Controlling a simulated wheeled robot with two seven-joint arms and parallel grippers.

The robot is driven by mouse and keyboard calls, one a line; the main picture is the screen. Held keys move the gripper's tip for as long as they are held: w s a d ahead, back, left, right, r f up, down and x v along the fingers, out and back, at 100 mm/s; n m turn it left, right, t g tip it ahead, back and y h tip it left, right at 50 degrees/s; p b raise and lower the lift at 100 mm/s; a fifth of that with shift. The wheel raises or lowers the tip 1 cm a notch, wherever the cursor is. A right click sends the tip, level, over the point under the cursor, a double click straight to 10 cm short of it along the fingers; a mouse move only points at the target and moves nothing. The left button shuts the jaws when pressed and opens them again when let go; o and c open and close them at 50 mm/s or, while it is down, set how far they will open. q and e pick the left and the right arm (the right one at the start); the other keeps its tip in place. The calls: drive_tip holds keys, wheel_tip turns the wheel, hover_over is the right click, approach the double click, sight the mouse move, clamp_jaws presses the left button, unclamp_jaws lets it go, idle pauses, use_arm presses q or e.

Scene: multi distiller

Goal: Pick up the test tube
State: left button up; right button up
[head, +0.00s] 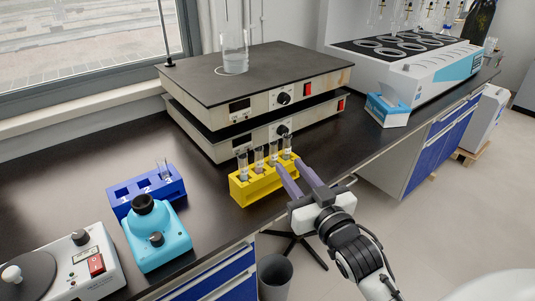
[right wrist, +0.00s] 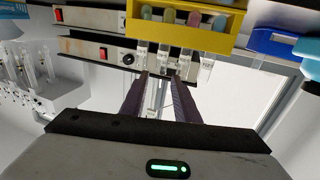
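A yellow rack (head: 262,186) stands on the dark bench and holds several clear test tubes (head: 258,157) upright in a row. My right gripper (head: 289,166) has its two long purple-grey fingers spread, with the tips close to the rack's right end, by the rightmost tube (head: 287,145). In the right wrist view the picture is upside down; the yellow rack (right wrist: 182,32) is at the top and the tubes (right wrist: 163,58) hang toward the open fingers of the right gripper (right wrist: 160,78). I cannot tell whether a finger touches a tube. My left gripper is not in view.
Stacked hotplates (head: 262,75) with a beaker (head: 234,50) stand close behind the yellow rack. A blue rack (head: 124,195) with one tube and a cyan device (head: 156,238) are to the left. A blue-white box (head: 388,110) is to the right. The bench's front edge is close.

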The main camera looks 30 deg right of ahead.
sight(275, 150)
drive_tip(key=w, duration=0.5)
drive_tip(key=w+d, duration=0.1)
drive_tip(key=w, duration=0.1)
drive_tip(key=shift+w+f, duration=0.1)
drive_tip(key=shift+w, duration=0.3)
clamp_jaws()
